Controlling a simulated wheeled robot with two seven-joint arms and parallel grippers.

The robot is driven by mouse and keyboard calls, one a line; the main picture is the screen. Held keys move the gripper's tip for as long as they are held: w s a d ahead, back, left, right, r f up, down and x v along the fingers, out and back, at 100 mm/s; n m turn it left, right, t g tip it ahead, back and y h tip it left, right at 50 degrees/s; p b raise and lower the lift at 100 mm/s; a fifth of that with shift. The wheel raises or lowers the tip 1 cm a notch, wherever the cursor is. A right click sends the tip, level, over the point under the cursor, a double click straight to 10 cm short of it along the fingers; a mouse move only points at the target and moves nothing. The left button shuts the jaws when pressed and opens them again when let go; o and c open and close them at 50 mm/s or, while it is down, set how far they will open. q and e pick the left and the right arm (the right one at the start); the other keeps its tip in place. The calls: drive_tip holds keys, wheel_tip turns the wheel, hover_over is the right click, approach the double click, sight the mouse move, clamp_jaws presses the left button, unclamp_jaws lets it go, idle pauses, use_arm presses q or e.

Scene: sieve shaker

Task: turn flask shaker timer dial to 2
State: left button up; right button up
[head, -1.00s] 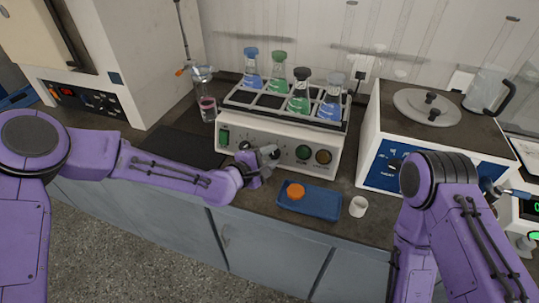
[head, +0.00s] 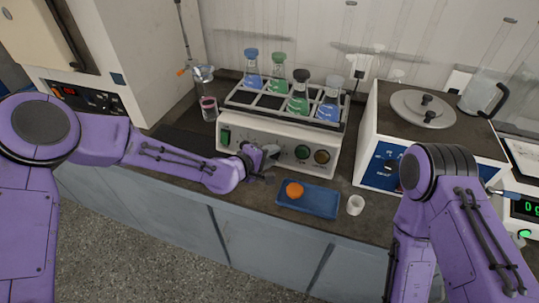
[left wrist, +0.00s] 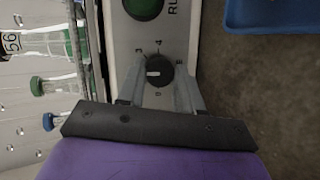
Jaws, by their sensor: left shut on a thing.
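The flask shaker (head: 333,166) is a cream box on the bench with coloured flasks in its top rack. Its timer dial (left wrist: 158,72) is a black knob with a white pointer mark, which lies sideways in the left wrist view. A 4 is printed above the dial in that view, and a mark like a 0 below it. My left gripper (left wrist: 158,78) has one finger on each side of the dial and is shut on it. In the head view my left gripper (head: 266,157) is at the front panel and covers the dial. My right gripper is not in view.
A blue tray (head: 322,208) with an orange round thing (head: 294,189) lies in front of the shaker. A white cup (head: 355,205) stands right of it. Green (head: 302,152) and amber (head: 321,156) round controls are right of my left gripper.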

use_arm(q)
drive_tip(key=o, duration=1)
drive_tip(key=shift+w, duration=0.1)
drive_tip(key=b+v, duration=0.1)
drive_tip(key=v, duration=0.9)
drive_tip(key=shift+a, duration=0.15)
drive_tip(key=shift+s+a, duration=0.1)
drive_tip(key=shift+s, duration=0.1)
